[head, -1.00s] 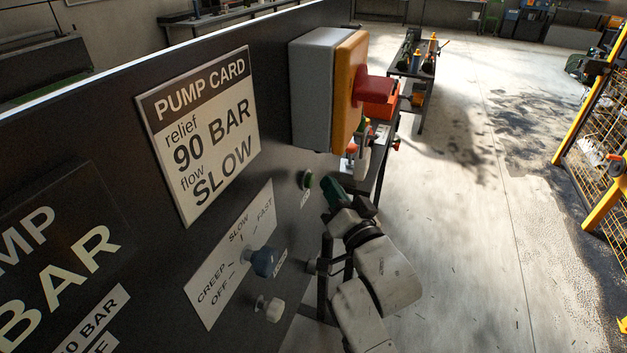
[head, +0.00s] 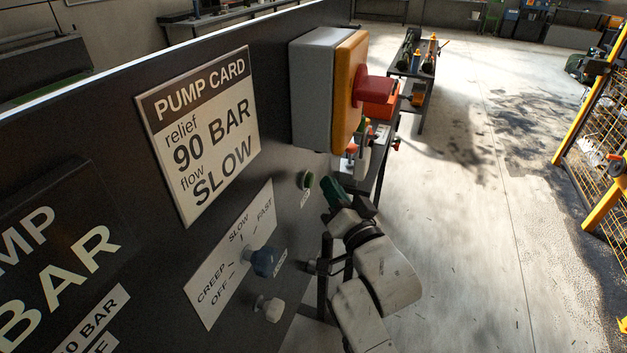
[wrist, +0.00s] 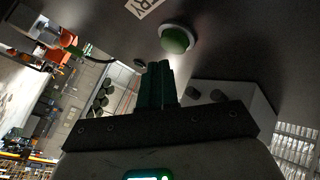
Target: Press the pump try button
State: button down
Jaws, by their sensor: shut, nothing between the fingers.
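The green pump try button (head: 308,180) sits in a pale ring on the dark panel, below the grey and yellow box. In the wrist view the button (wrist: 175,40) is above the fingertips, with part of a white label reading "RY" beside it. My gripper (head: 328,184) is shut and empty, its green fingers pointing at the panel just right of the button. In the wrist view the closed fingers (wrist: 159,68) end a little short of the button; a gap shows between them.
A grey and yellow box with a red knob (head: 376,90) juts out above the button. A blue knob (head: 263,261) and a white knob (head: 270,308) stick out at lower left. A pump card (head: 203,130) is on the panel. Open floor lies to the right.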

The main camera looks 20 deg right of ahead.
jog(key=shift+w+a+b, duration=0.1)
jog(key=shift+a+b, duration=0.05)
jog(key=shift+b, duration=0.15)
jog(key=shift+w+a, duration=0.2)
jog(key=shift+w+a+b, duration=0.2)
jog(key=shift+a+b, duration=0.1)
jog(key=shift+b, duration=0.35)
dwell(0.6)
jog(key=shift+s+d+r, duration=0.1)
jog(key=shift+s+d+p, duration=0.4)
jog(key=shift+d+p, duration=0.15)
jog(key=shift+p, duration=0.45)
jog(key=s+d, duration=0.2)
jog(key=d, duration=0.1)
jog(key=s+d+b, duration=0.1)
jog(key=shift+s+d, duration=0.25)
jog(key=shift+d, duration=0.15)
